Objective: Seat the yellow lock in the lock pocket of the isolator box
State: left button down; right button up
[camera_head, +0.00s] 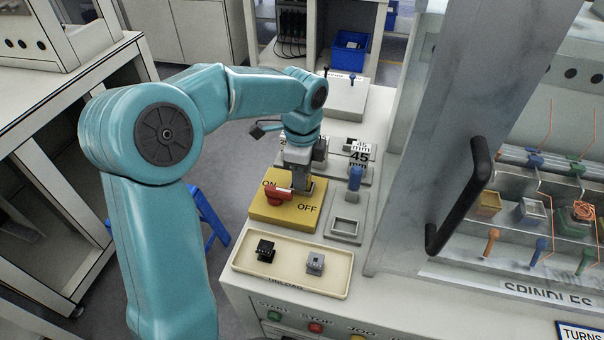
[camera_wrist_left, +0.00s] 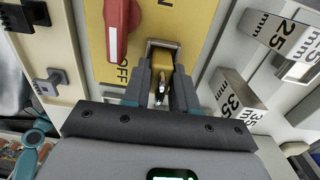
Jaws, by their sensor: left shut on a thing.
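The yellow isolator box (camera_head: 286,218) stands on the bench, with ON and OFF lettering and a red rotary switch (camera_head: 278,195). The box also fills the top of the left wrist view (camera_wrist_left: 185,20), with the red switch (camera_wrist_left: 118,30) at left. My left gripper (camera_head: 300,184) is at the box's far right part, beside the switch. In the left wrist view, its fingers (camera_wrist_left: 161,84) are shut on the yellow lock (camera_wrist_left: 165,62), whose metal shackle shows between them. A grey-rimmed pocket (camera_wrist_left: 162,43) lies right at the lock. I cannot tell how deep the lock sits in it.
A cream UNLOAD tray (camera_head: 290,287) with a black and a grey connector stands in front of the box. A grey fixture with a blue-knobbed post (camera_head: 355,178) stands close to the right. A door with a black handle (camera_head: 465,195) is further right.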

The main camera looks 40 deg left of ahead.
pick_arm(q)
jog(key=shift+f, duration=0.1)
jog(key=c, duration=0.9)
grip_release()
notch_tip(320, 180, up, 11)
jog(key=shift+w+r+p, duration=0.1)
jog(key=shift+p, duration=1.1)
jog(key=shift+r, duration=0.65)
jog(key=shift+f, duration=0.1)
